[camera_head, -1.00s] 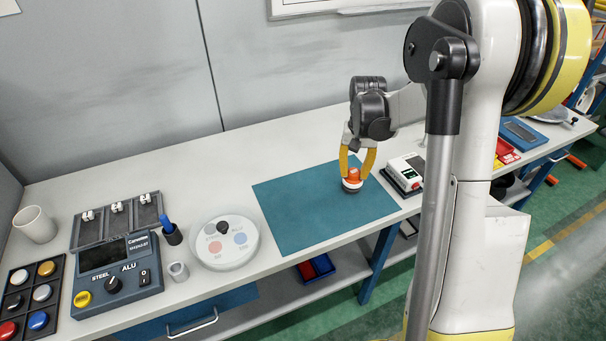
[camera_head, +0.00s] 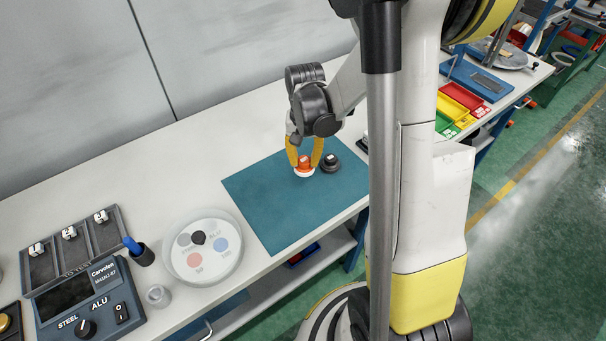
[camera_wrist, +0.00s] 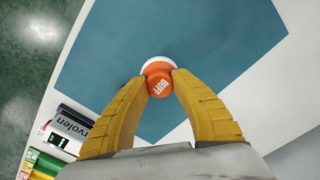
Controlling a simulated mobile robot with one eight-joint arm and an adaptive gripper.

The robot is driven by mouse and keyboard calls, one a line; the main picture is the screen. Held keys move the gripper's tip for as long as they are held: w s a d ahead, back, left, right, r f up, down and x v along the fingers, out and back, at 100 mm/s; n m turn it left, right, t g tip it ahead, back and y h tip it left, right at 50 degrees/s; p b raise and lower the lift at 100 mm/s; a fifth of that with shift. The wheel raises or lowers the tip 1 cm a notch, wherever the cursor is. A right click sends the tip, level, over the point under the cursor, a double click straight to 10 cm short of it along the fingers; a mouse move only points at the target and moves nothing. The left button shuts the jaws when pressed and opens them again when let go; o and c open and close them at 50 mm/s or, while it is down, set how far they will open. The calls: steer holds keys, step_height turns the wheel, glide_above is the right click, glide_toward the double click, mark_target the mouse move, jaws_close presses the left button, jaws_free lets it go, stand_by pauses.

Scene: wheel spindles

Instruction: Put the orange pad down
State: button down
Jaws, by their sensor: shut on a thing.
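The orange pad (camera_head: 304,163) has an orange top and a white lower rim. My gripper (camera_head: 305,167), with its yellow fingers, is shut on it over the teal mat (camera_head: 270,215). In the wrist view the pad (camera_wrist: 159,84) reads "BUFF" and sits between the fingertips (camera_wrist: 160,76), with its white rim showing beyond. A dark round base (camera_head: 331,164) stands on the mat just right of the pad in the head view. I cannot tell whether the pad touches the mat.
A round white tray (camera_head: 203,277) with coloured spots lies left of the mat. The front and left of the mat are clear. Coloured bins (camera_head: 455,105) are at the right.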

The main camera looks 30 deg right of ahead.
mark_target(303, 173)
steer(key=shift+s+a+f, duration=0.3)
steer(key=shift+a+f, duration=0.05)
steer(key=shift+f, duration=0.1)
steer(key=shift+f+b, duration=0.7)
steer(key=shift+f, duration=1.15)
steer(key=shift+f, duration=0.1)
steer(key=c, duration=1.1)
jaws_free()
steer(key=shift+c, duration=0.2)
